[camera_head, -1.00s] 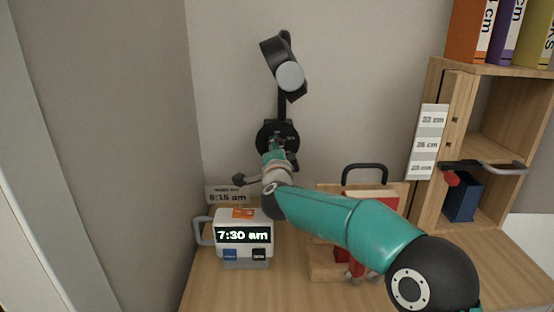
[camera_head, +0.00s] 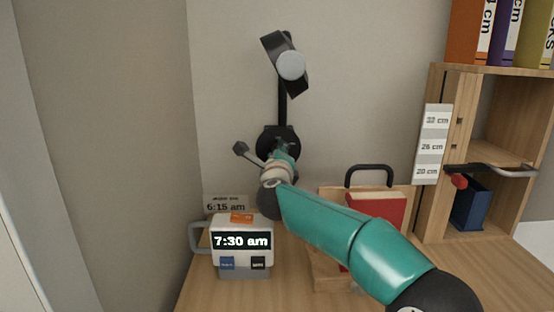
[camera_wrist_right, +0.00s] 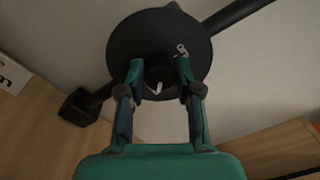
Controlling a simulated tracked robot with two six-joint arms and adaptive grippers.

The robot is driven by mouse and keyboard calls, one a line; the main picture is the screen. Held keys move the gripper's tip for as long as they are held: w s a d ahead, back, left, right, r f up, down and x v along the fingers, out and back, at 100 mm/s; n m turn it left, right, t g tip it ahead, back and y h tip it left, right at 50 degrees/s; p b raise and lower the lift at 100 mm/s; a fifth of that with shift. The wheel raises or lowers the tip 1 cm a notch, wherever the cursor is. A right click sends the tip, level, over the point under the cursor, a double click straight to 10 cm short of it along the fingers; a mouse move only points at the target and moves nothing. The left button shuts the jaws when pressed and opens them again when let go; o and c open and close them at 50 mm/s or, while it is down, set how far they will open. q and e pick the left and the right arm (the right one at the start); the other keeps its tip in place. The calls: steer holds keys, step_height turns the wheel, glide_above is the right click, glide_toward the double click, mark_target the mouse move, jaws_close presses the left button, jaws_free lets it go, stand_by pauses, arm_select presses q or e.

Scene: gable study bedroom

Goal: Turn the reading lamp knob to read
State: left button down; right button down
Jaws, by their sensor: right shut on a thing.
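The black reading lamp (camera_head: 284,108) is mounted on the wall, its head at the top of its arm. Its round black base (camera_head: 266,141) sits below. My right gripper (camera_head: 281,147) is at that base. In the right wrist view, the base (camera_wrist_right: 132,40) is a dark disc with a small pale symbol near its right side. The knob (camera_wrist_right: 158,77) with a white mark is at its lower middle. My right gripper (camera_wrist_right: 160,72) is shut on the knob, one finger on each side. My left gripper is not in view.
A clock (camera_head: 242,243) reading 7:30 am stands on the desk (camera_head: 200,290) below. The wooden shelf unit (camera_head: 437,180) stands farther right. Bare wall surrounds the lamp.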

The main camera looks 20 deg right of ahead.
steer(key=shift+d+f+m, duration=0.1)
steer(key=shift+f+m, duration=0.35)
steer(key=shift+m, duration=0.15)
steer(key=c, duration=0.8)
jaws_free()
steer(key=shift+c, duration=0.2)
steer(key=shift+o, duration=0.3)
steer(key=shift+r, duration=0.2)
steer(key=shift+r, duration=0.1)
